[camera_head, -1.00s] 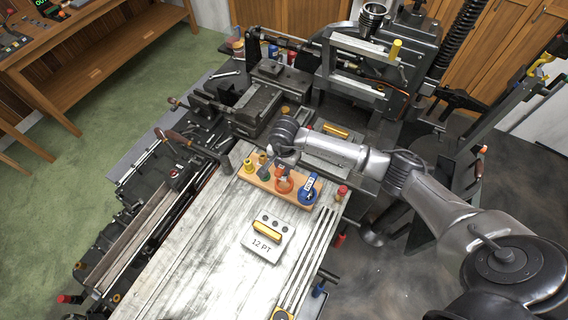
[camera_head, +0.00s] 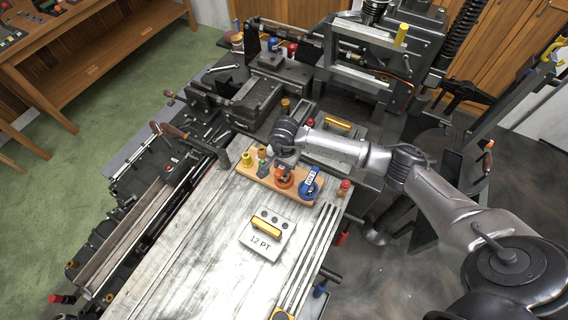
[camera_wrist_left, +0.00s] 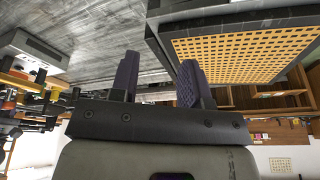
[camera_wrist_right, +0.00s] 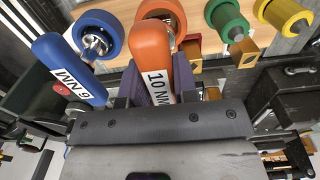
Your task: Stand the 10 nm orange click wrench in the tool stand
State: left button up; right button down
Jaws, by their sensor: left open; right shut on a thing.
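The orange click wrench (camera_wrist_right: 153,55), its handle labelled 10 NM, is between the fingers of my right gripper (camera_wrist_right: 160,90), which is shut on it. In the head view my right gripper (camera_head: 284,158) is above the wooden tool stand (camera_head: 262,183). An orange ring (camera_head: 284,180) shows at the stand, below the gripper. I cannot tell how deep the wrench sits. My left gripper (camera_wrist_left: 160,80) is open and empty, and outside the head view.
A pale block marked 12 PT (camera_head: 262,246) lies on the grey tabletop (camera_head: 195,235) in front of the stand. A red-topped item (camera_head: 345,186) stands right of the blue wrench. A vise (camera_head: 255,98) and machine parts are behind. The table's front left is clear.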

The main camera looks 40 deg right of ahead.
pick_arm(q)
jog(key=shift+f+b, duration=0.65)
jog(key=shift+f, duration=0.15)
pick_arm(e)
jog(key=shift+f, duration=0.75)
pick_arm(q)
jog(key=shift+f, duration=0.1)
pick_arm(e)
jog(key=shift+f, duration=0.1)
pick_arm(q)
jog(key=shift+f+b, duration=0.35)
jog(key=shift+b, duration=0.1)
pick_arm(e)
jog(key=shift+f, duration=0.2)
jog(key=c, duration=0.8)
grip_release()
pick_arm(q)
notch_tip(320, 180, up, 8)
jog(key=p, duration=0.7)
jog(key=shift+f, duration=0.25)
pick_arm(e)
notch_tip(320, 180, up, 14)
jog(key=shift+f, duration=0.1)
